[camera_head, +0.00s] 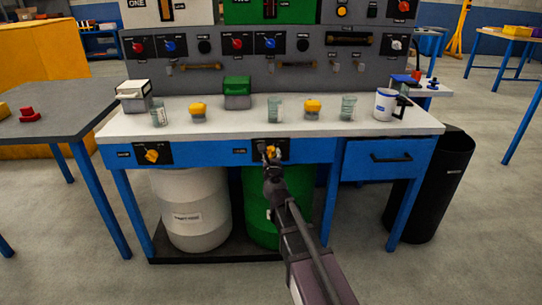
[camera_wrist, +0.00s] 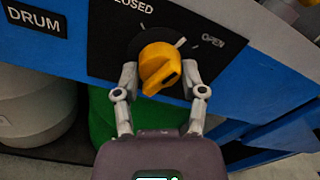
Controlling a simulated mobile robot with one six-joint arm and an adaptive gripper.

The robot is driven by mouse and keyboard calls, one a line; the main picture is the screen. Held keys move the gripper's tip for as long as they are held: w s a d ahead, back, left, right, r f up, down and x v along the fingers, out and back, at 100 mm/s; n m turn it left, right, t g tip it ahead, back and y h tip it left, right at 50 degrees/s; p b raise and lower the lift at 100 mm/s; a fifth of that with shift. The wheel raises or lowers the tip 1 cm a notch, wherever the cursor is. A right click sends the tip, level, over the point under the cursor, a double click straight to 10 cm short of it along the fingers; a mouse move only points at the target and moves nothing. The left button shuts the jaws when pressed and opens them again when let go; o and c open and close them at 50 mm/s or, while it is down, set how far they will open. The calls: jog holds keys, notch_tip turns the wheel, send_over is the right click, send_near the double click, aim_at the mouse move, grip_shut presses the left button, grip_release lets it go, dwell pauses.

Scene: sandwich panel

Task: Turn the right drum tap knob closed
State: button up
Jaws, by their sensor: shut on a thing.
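The right drum tap knob is yellow and sits on a black plate on the blue front rail, above the green drum (camera_head: 262,210). In the wrist view the knob (camera_wrist: 158,64) is large, between my two fingers. The plate (camera_wrist: 110,55) reads "CLOSED" at upper left and "OPEN" at right, with a white tick between them. A dark mark shows on the knob's lower right; I cannot tell its exact setting. My gripper (camera_wrist: 160,80) is shut on the knob, one finger on each side. In the head view my gripper (camera_head: 271,158) partly hides the knob.
The left drum tap knob (camera_head: 152,156) is above the white drum (camera_head: 195,210). Beakers, yellow-lidded jars and a white jug (camera_head: 384,104) stand on the white bench top (camera_head: 230,122). A drawer (camera_head: 390,160) and black bin (camera_head: 440,185) are to the right.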

jog(key=n, duration=0.6)
jog(key=shift+w, duration=0.1)
jog(key=n, duration=0.7)
jog(key=shift+r, duration=0.1)
dwell(0.3)
jog(key=o, duration=1.2)
jog(key=shift+c, duration=0.2)
jog(key=s, duration=0.7)
jog(key=shift+s, duration=0.3)
